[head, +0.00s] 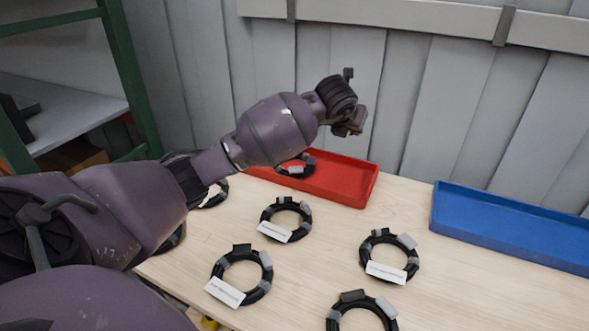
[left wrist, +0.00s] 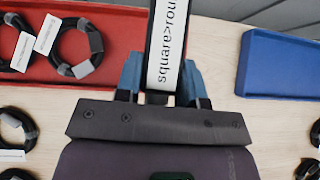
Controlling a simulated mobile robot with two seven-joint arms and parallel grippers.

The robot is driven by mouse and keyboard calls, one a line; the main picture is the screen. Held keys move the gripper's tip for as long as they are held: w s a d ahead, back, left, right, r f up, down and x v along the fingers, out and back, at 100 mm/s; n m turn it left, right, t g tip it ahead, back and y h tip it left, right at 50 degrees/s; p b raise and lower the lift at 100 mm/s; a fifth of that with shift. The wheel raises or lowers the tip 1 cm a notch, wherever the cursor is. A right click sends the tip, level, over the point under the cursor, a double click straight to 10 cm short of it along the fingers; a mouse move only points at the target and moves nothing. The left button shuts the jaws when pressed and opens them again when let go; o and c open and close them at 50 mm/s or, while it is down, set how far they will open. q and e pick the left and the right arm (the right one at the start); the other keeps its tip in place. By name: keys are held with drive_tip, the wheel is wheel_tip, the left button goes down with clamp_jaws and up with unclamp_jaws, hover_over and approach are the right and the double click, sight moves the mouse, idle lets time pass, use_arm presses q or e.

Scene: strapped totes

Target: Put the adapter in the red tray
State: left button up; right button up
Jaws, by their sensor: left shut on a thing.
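My left gripper (left wrist: 161,82) is shut on a dark thing with a white label (left wrist: 168,45) reading "square>rou…"; I take this as the adapter, though the rest of the label is cut off. In the head view my left gripper (head: 350,118) is raised above the back of the red tray (head: 345,182), and the held thing cannot be made out there. The red tray also shows at the left of the left wrist view (left wrist: 118,50). Black cable coils (left wrist: 82,68) with white labels lie in it. My right gripper is not in view.
Several black coils with white labels, such as one at the middle (head: 287,238) and one to its right (head: 412,258), lie on the wooden table (head: 470,300). A blue tray (head: 515,228) stands at the right. A grey panelled wall (head: 400,90) is behind. Green shelving (head: 125,70) is at the left.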

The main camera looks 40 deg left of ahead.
use_arm(q)
drive_tip(key=shift+w+a+r+n+y, duration=0.3)
drive_tip(key=shift+w+a+r, duration=0.05)
drive_tip(key=shift+w+r, duration=0.1)
drive_tip(key=b, duration=0.2)
hover_over(343, 183)
drive_tip(key=s, duration=0.3)
drive_tip(key=f, duration=1.3)
drive_tip(key=shift+d, duration=0.4)
drive_tip(key=shift+f, duration=0.6)
wheel_tip(343, 183, down, 5)
drive_tip(key=shift+r+b, duration=0.1)
drive_tip(key=shift+b, duration=0.4)
drive_tip(key=shift+f, duration=0.4)
drive_tip(key=shift+r, duration=0.1)
